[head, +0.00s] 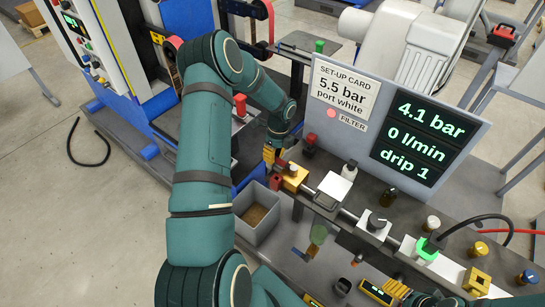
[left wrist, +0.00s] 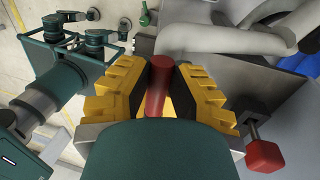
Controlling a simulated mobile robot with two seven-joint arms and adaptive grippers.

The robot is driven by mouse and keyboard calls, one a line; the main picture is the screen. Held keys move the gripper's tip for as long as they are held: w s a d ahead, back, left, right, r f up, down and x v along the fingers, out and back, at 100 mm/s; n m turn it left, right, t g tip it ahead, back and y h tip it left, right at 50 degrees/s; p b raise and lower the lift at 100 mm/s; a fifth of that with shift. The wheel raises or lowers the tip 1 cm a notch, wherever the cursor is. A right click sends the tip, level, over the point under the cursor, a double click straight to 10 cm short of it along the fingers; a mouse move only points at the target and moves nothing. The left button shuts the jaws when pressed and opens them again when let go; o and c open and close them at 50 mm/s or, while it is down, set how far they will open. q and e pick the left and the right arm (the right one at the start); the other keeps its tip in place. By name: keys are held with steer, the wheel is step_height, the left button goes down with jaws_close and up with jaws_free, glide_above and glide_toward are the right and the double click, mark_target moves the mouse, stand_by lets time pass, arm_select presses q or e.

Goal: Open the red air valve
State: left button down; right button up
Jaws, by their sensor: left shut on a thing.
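The red air valve's lever (left wrist: 158,82) stands between the yellow, black-padded fingers of my left gripper (left wrist: 160,95) in the left wrist view. The gripper is shut on it. In the head view my left gripper (head: 270,156) is at the left end of the pipe row, by a yellow valve block (head: 296,178). My arm and the fingers hide part of the lever there. Yellow fingers of my right gripper (head: 398,288) show at the bottom edge; their opening is unclear.
A display panel (head: 335,118) behind the row reads 4.1 bar, 0 l/min, drip 1; its card says 5.5 bar, port white. A red knob (head: 310,144) stands close to the left gripper. A grey open bin (head: 243,226) is in front. Several knobs and fittings line the right.

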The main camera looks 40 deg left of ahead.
arm_select(q)
steer(key=shift+d+f, duration=0.1)
stand_by(0.3)
steer(key=c, duration=0.8)
jaws_free()
steer(key=shift+c, duration=0.2)
step_height(320, 180, up, 12)
steer(key=w, duration=0.2)
steer(key=shift+w, duration=0.2)
steer(key=shift+f, duration=0.1)
